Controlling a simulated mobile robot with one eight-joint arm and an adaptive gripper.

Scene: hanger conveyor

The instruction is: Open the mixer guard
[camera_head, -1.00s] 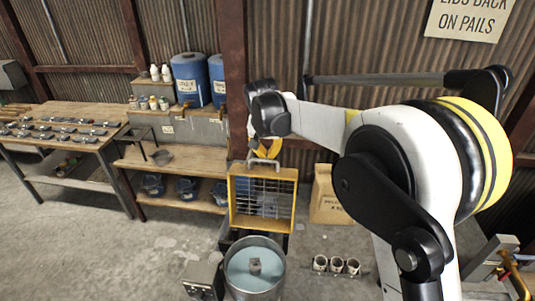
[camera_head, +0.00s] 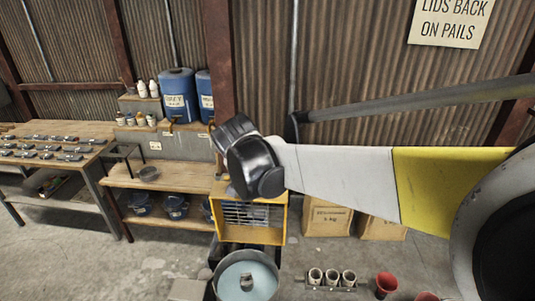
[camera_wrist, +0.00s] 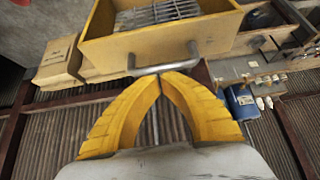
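The mixer guard (camera_head: 284,222) is a yellow frame with a grey wire grille. It stands raised behind the mixer bowl (camera_head: 247,277), which is uncovered and holds pale blue contents. In the wrist view the guard (camera_wrist: 225,30) fills the top, its grey U-shaped handle (camera_wrist: 165,69) pointing at my gripper. My gripper (camera_wrist: 161,76) has yellow ribbed fingers with the tips brought together right at the handle bar. Whether the bar is gripped or only touched cannot be told. In the head view my wrist hides the fingers and handle.
Wooden shelves with blue drums (camera_head: 177,95) stand left of the mixer, beside a workbench (camera_head: 95,152). Paper sacks (camera_head: 327,218) stand right of the guard. A rack of white cups (camera_head: 332,278) and a red cup (camera_head: 386,284) are at lower right. Floor at left is clear.

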